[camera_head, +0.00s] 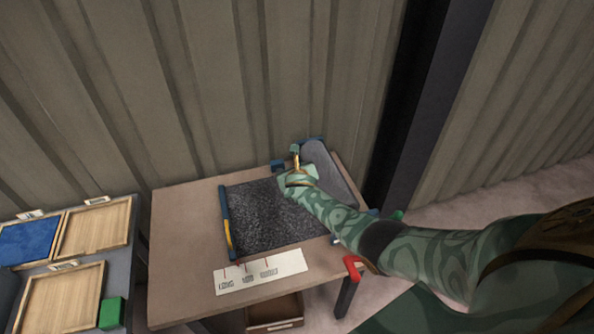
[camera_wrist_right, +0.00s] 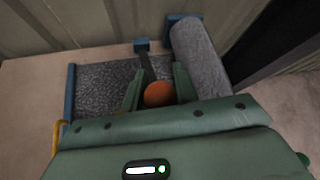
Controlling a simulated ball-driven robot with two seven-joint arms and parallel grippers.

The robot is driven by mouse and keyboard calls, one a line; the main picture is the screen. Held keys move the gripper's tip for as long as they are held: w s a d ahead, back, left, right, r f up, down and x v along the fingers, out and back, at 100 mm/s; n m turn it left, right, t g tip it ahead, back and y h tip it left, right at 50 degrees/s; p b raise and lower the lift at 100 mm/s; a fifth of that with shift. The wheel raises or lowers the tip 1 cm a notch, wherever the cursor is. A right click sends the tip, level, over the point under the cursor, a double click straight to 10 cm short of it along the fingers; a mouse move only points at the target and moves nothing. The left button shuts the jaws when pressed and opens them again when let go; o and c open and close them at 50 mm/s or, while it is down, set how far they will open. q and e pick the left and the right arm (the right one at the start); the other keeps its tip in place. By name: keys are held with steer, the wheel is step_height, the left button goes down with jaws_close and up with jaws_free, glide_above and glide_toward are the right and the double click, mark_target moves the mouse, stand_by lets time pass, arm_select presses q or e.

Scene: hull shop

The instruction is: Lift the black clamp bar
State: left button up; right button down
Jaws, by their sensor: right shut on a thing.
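The black clamp bar (camera_wrist_right: 148,67) shows in the right wrist view as a short dark strip running from a blue end block (camera_wrist_right: 141,45) toward my fingers. A round orange knob (camera_wrist_right: 158,94) sits between the two green fingers of my right gripper (camera_wrist_right: 159,86), apparently at the bar's near end. In the head view my right gripper (camera_head: 296,160) is over the far right part of the dark speckled sheet (camera_head: 265,215), and it hides most of the bar. The gripper is shut on the bar, by its knob. My left gripper is in neither view.
A grey roll (camera_head: 328,168) lies at the sheet's right, and a blue rail (camera_head: 225,215) runs along its left. A white labelled strip (camera_head: 262,272) and a red clamp (camera_head: 352,268) are at the front. Wooden trays (camera_head: 95,228) stand left; a dark post (camera_head: 410,110) rises right.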

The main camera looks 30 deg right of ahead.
steer(key=shift+w+d+r, duration=0.1)
steer(key=shift+w+r, duration=0.15)
steer(key=shift+r, duration=0.2)
steer(key=c, duration=1.4)
jaws_free()
steer(key=o, duration=0.3)
steer(key=shift+w, duration=0.1)
